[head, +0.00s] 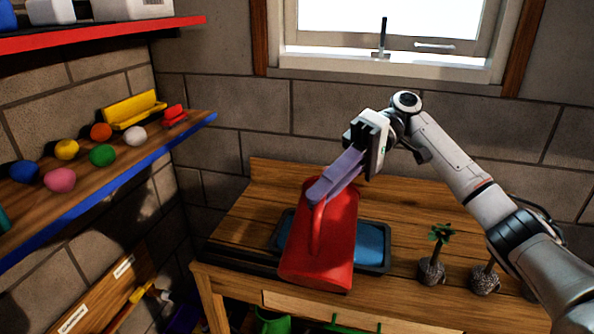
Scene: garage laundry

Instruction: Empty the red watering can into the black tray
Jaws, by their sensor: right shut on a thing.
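The red watering can (339,248) is above the black tray (386,262) on the wooden workbench and hides the tray's middle. Its red handle faces me, and its spout cannot be made out. Blue shows inside the tray, to the right of the can; I cannot tell whether it is water. My right gripper (319,190), with long purple fingers, reaches down from the upper right and is shut on the can at the top of its handle. My left gripper is out of view.
Small plants in grey pots (431,271) stand on the bench (255,222) right of the tray, below my right arm. A wooden shelf (120,178) with coloured balls and a yellow item (134,109) juts out at left. A window (385,25) is behind.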

